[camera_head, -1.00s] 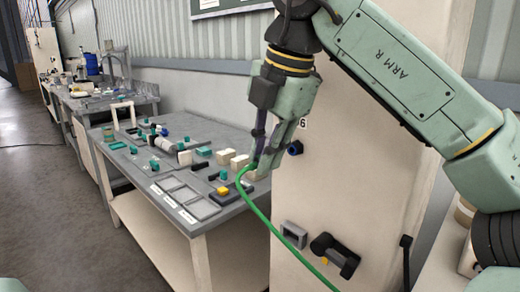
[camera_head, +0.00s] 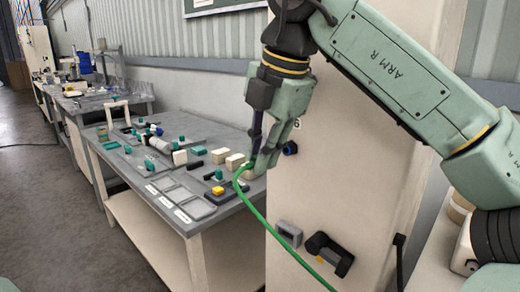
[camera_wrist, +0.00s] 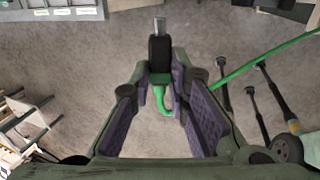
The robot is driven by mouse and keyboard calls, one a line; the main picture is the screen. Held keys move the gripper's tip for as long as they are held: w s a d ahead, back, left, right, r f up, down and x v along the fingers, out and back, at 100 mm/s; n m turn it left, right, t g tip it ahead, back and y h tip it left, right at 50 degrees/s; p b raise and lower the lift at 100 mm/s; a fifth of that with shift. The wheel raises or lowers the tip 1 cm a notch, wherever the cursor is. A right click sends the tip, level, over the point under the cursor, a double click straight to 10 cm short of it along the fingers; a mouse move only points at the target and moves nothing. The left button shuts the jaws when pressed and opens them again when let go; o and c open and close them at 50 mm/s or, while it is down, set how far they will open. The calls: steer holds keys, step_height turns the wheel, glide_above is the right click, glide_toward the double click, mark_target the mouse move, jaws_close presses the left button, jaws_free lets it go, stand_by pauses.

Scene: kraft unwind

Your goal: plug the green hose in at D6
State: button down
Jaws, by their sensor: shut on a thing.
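The green hose (camera_head: 262,220) hangs from my gripper (camera_head: 250,172) and runs down to the right in the head view. In the wrist view its black plug with a silver tip (camera_wrist: 159,48) points away from my gripper (camera_wrist: 160,84), which is shut on the green and black plug end. A blue and black port (camera_head: 290,148) sits on the cream cabinet face, just right of my gripper. A label above it is partly hidden and only a "6" shows. The plug is apart from this port. The plug itself is hidden by the fingers in the head view.
A grey workbench (camera_head: 200,228) with blocks, trays and small teal parts stands to the left. A grey bracket (camera_head: 289,232) and a black clamp-like fixture (camera_head: 328,254) stick out of the cabinet (camera_head: 350,190) below the port. Bare floor (camera_head: 75,235) lies left of the bench.

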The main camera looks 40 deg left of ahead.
steer(key=shift+w+r+p, duration=0.1)
steer(key=shift+w+p, duration=0.4)
steer(key=shift+p, duration=0.1)
stand_by(1.1)
steer(key=shift+s, duration=0.15)
stand_by(0.4)
steer(key=shift+w+d, duration=0.1)
steer(key=shift+w, duration=0.1)
stand_by(0.5)
steer(key=shift+s+f+p, duration=0.15)
steer(key=shift+f+p, duration=0.05)
steer(key=shift+p, duration=0.1)
steer(key=shift+w+r+p, duration=0.15)
steer(key=shift+w+p, duration=0.1)
steer(key=shift+p, duration=0.05)
stand_by(0.7)
steer(key=shift+s, duration=0.35)
stand_by(0.9)
steer(key=shift+w+r+p, duration=0.1)
steer(key=shift+w+p, duration=0.3)
steer(key=shift+p, duration=0.25)
stand_by(0.8)
steer(key=shift+s, duration=0.25)
stand_by(0.7)
